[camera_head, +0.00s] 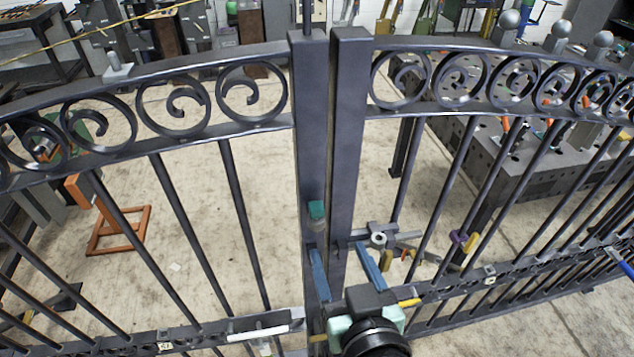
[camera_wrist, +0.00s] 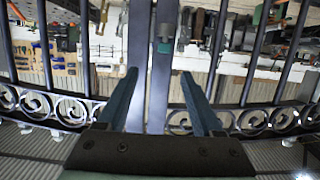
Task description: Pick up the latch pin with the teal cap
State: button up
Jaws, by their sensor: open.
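The latch pin with the teal cap (camera_head: 316,210) is upright against the left of the two dark centre posts, with a greyish part below the cap. Its teal cap also shows in the wrist view (camera_wrist: 164,47), beyond my fingertips and roughly between them. My gripper (camera_head: 338,248) is open, with two blue fingers apart and nothing between them. In the head view the fingers are just below and right of the cap. In the wrist view my gripper (camera_wrist: 159,73) points at the posts, clear of the cap. The pin's lower end is hard to make out.
The dark scroll gate (camera_head: 210,126) spans the view, its bars and rails on both sides of my gripper. A grey latch fitting with a round ring (camera_head: 378,240) sits on the right post. Purple and yellow items (camera_head: 463,241) hang farther right. An orange stand (camera_head: 118,232) is behind.

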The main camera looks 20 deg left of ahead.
jog(key=p, duration=0.2)
send_near(317, 208)
jog(key=x, duration=0.3)
jog(key=shift+w+f, duration=0.25)
jog(key=shift+w, duration=0.2)
jog(key=shift+w+a+p, duration=0.35)
jog(key=shift+w+a, duration=0.05)
jog(key=shift+p+x, duration=0.7)
jog(key=shift+x, duration=1.4)
jog(key=shift+s+a, duration=0.1)
grip_shut()
